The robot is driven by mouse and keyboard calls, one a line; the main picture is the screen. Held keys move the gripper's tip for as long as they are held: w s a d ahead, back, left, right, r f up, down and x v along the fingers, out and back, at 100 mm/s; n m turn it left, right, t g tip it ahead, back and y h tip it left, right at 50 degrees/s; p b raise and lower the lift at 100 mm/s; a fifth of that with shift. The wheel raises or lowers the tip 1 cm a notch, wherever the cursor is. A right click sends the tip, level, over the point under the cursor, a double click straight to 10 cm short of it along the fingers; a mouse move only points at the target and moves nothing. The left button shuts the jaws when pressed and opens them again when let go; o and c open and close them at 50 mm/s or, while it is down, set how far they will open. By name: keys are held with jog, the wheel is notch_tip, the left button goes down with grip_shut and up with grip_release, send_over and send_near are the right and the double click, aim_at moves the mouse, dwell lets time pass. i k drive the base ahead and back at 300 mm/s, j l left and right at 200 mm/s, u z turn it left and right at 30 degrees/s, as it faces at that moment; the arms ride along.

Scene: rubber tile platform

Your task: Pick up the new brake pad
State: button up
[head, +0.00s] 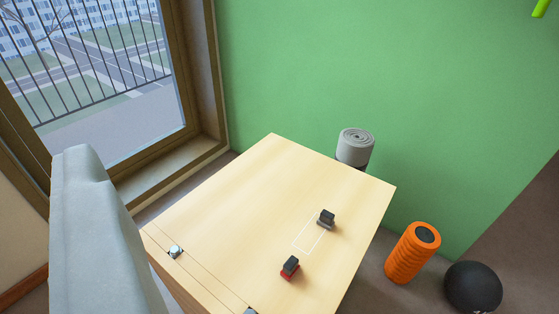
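Two small blocks that could be brake pads are on the light wooden table (240,190). One, a dark block with a grey base (326,218), stands at the far right end of a white outlined rectangle (303,242). The other, a dark block with a red base (290,267), lies nearer, below that rectangle. No label shows which one is the new brake pad. No gripper fingers can be made out in the view, and nothing is seen touching either block.
Metal fittings (175,251) sit along the table's near left edge. A grey rolled mat (355,147) stands behind the table. An orange foam roller (413,252) and black ball (473,287) are at the right. A large grey shape (92,235) fills the left. The tabletop's far left is clear.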

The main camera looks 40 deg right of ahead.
aim_at(291, 267)
jog(key=k+l+z, duration=0.2)
jog(key=k, duration=0.25)
jog(key=k+l+z, duration=0.2)
jog(key=k, duration=0.25)
jog(key=l, duration=0.1)
